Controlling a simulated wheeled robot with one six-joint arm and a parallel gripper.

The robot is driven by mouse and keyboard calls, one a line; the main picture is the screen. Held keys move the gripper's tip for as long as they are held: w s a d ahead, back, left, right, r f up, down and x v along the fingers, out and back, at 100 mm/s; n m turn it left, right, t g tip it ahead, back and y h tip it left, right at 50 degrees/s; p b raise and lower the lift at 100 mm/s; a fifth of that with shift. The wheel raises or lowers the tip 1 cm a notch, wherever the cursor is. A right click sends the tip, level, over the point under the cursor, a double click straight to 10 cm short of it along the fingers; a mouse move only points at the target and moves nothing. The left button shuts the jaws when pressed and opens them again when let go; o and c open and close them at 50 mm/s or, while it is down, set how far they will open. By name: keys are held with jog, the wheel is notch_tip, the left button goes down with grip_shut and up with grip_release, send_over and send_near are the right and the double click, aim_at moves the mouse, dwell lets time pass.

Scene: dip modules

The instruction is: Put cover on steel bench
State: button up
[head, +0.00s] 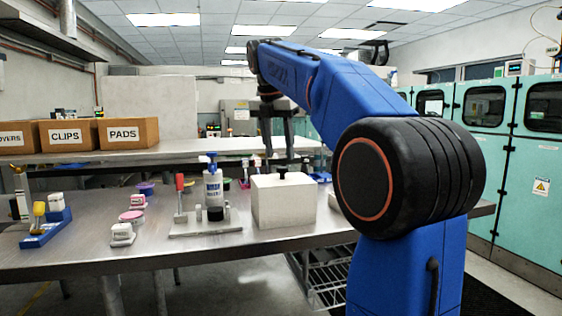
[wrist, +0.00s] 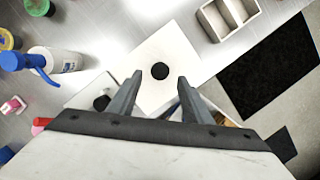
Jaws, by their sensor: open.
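The cover (head: 283,203) looks like a white box-shaped block with a black knob on top. It stands upright on the steel bench (head: 150,255), near its front edge. The cover also shows in the wrist view (wrist: 176,47) as a white square with the dark round knob near its middle. My gripper (head: 278,160) is above the cover, pointing down, open and empty. In the wrist view its two fingers (wrist: 159,78) appear on either side of the knob, apart from it. What is under the cover is hidden.
Left of the cover stand a white bottle with blue top (head: 213,182) and a red-handled tool (head: 180,193) on a light plate. A blue holder (head: 45,228) and small tubs lie farther left. Cardboard boxes (head: 128,133) sit on a shelf behind. A pale divided tray (wrist: 228,18) lies nearby.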

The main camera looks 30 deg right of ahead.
jog(key=v, duration=0.7)
jog(key=shift+r, duration=0.1)
jog(key=s+a+f+m+t+y, duration=0.1)
jog(key=s+a+f+m, duration=0.3)
jog(key=s+f+m, duration=0.4)
jog(key=s+a+f+m+t+y, duration=0.1)
jog(key=s+a+f+m, duration=0.3)
jog(key=f, duration=1.7)
jog(key=s+a+f+m+t, duration=0.1)
jog(key=s+a+f+m, duration=0.3)
jog(key=s+f+m, duration=0.7)
jog(key=s+f, duration=0.4)
jog(key=s, duration=0.1)
jog(key=shift+s+a+m+y, duration=0.2)
jog(key=shift+a+m+y, duration=0.05)
jog(key=shift+m+y, duration=0.15)
